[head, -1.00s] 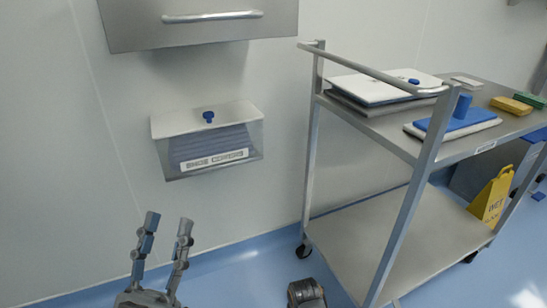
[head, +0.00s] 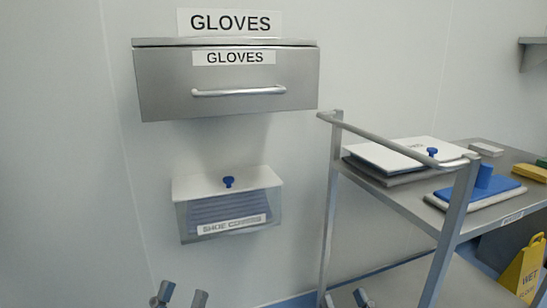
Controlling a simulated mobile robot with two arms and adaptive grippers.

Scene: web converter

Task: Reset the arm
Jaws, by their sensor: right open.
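My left gripper (head: 181,297) shows only as two grey fingertips at the bottom edge of the head view, left of centre. The tips are apart with nothing seen between them. My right gripper (head: 345,299) shows only as tips at the bottom edge, by the cart's near leg. It is open, and nothing is seen between the tips. The rest of both arms is out of view.
A steel glove box (head: 230,95) is on the wall, with a clear shoe-cover box (head: 250,234) below it. A steel cart (head: 455,232) stands at right, bearing a white-lidded case (head: 400,155) and a blue pad (head: 470,192). A yellow wet-floor sign (head: 520,268) is at lower right.

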